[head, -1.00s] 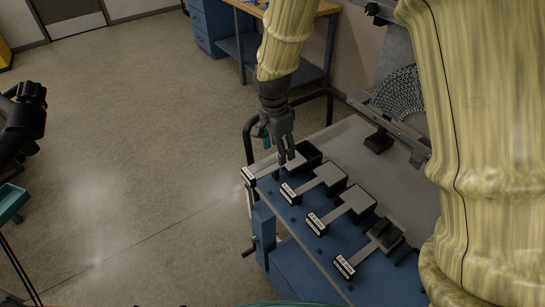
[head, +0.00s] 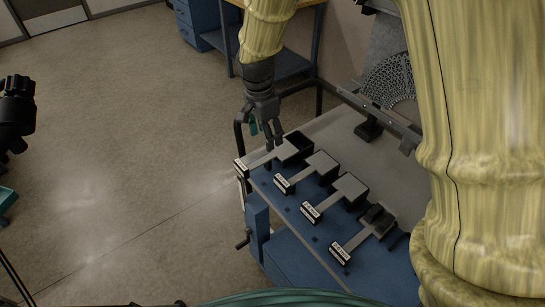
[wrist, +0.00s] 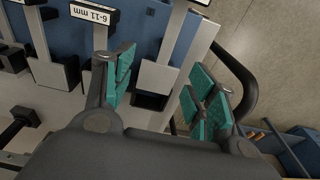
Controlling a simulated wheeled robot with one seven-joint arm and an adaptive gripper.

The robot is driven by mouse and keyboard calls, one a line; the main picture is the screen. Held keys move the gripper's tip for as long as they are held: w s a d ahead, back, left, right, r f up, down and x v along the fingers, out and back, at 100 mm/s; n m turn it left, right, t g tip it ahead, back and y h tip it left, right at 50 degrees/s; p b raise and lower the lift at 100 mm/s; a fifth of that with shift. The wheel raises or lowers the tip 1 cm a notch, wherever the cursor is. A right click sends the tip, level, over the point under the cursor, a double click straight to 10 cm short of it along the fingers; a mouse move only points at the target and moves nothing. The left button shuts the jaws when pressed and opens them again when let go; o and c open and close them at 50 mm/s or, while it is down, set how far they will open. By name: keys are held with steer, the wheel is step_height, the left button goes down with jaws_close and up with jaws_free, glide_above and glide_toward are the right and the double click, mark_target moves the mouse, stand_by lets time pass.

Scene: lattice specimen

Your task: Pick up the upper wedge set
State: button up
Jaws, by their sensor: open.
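Several wedge sets lie in a row on the blue trolley top, each a grey bar with a labelled end and a block at a dark holder. The upper wedge set (head: 262,160) is topmost in the head view, at the trolley's far corner. My gripper (head: 274,145) hangs over it, fingers pointing down. In the wrist view, my gripper (wrist: 165,87) is open, its green finger pads apart. A grey block (wrist: 157,77) with a dark holder behind it lies between the fingers in the picture. No contact shows, and the height above it is hard to judge.
Another set with the label "6-11 mm" (wrist: 95,14) is left of the fingers in the wrist view. A black trolley handle (head: 320,100) stands near my wrist. A grey perforated fan-shaped part (head: 388,80) stands on the right. Open floor (head: 130,130) is at the left.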

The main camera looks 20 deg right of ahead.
steer(key=shift+a, duration=0.45)
steer(key=c, duration=0.3)
steer(key=w+a+m+t+y+b, duration=0.1)
steer(key=w+a+m+t+y, duration=0.15)
steer(key=a, duration=0.25)
steer(key=w+a+m+t+y, duration=0.1)
steer(key=w+a+y, duration=0.15)
steer(key=a, duration=0.25)
step_height(320, 180, up, 3)
steer(key=m+g+h+b, duration=0.3)
steer(key=m+g+h, duration=0.1)
steer(key=m, duration=1.1)
glide_above(242, 164)
steer(key=shift+n, duration=0.25)
steer(key=f, duration=0.2)
steer(key=f+p, duration=0.1)
steer(key=f, duration=0.2)
steer(key=shift+s+d+f, duration=0.1)
steer(key=shift+s+f, duration=0.1)
steer(key=shift+f, duration=0.1)
steer(key=shift+w+f+p, duration=0.2)
steer(key=shift+f+p, duration=0.7)
steer(key=shift+f, duration=1.8)
steer(key=shift+c, duration=0.3)
